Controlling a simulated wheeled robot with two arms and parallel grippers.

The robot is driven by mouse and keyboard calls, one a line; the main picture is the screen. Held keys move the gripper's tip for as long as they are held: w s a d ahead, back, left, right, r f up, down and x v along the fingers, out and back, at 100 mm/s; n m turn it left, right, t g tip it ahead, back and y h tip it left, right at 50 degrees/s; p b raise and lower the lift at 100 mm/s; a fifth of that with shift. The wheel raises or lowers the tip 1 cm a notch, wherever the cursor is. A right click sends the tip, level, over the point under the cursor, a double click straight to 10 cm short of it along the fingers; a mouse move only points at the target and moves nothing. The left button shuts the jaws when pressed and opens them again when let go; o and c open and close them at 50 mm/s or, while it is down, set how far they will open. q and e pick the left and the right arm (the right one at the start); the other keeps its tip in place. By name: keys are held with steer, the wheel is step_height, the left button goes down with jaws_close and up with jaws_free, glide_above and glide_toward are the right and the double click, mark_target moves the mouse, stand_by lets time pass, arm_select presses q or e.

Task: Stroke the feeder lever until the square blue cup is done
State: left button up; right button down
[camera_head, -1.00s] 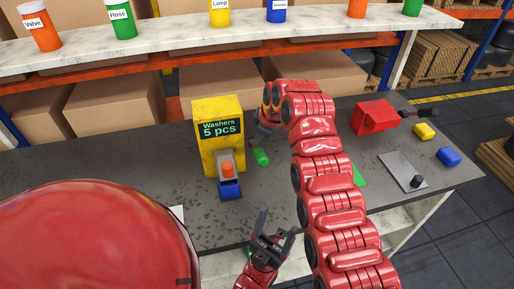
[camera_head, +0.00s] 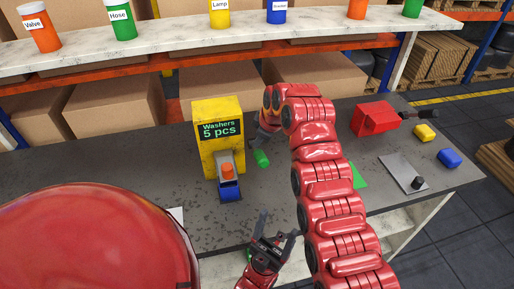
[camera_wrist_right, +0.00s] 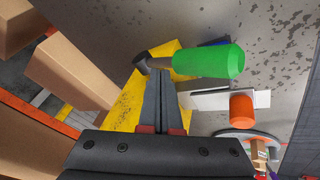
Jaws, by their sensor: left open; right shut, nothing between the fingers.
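The yellow washer feeder (camera_head: 204,112) stands on the grey bench with a label reading "Washers 5 pcs". The square blue cup (camera_head: 230,194) sits at its front, below an orange knob-like piece (camera_head: 227,171). The lever's green handle (camera_head: 261,158) sticks out on the feeder's right side; its dark rod and green grip (camera_wrist_right: 212,63) show in the right wrist view. My right gripper (camera_wrist_right: 163,98) is shut and empty, its fingertips close to the lever rod; whether they touch is unclear. My left gripper (camera_head: 281,226) is open and empty at the bench's front edge. The cup's inside cannot be made out.
A shelf (camera_head: 170,52) with labelled cups runs behind. My right arm hides part of the bench.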

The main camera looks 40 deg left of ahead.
steer(key=shift+s+d+f+b, duration=0.1)
steer(key=shift+d+f+b, duration=0.05)
steer(key=shift+f+b, duration=0.3)
steer(key=shift+s+d+f+b, duration=0.15)
steer(key=shift+f+b, duration=0.2)
steer(key=shift+f, duration=0.25)
steer(key=shift+s+d+f+b, duration=0.1)
steer(key=shift+f+b, duration=0.3)
steer(key=shift+f, duration=0.1)
stand_by(1.2)
stand_by(0.5)
steer(key=shift+w+a+r, duration=0.15)
steer(key=shift+r, duration=0.45)
steer(key=shift+w+a+r, duration=0.1)
steer(key=shift+w+r, duration=0.05)
steer(key=shift+r, duration=0.4)
steer(key=shift+w+a+r+p, duration=0.15)
steer(key=shift+r+p, duration=0.2)
steer(key=shift+r, duration=0.25)
steer(key=shift+w+a+r+p, duration=0.15)
steer(key=shift+r+p, duration=0.2)
steer(key=shift+r, duration=0.2)
steer(key=shift+f, duration=0.1)
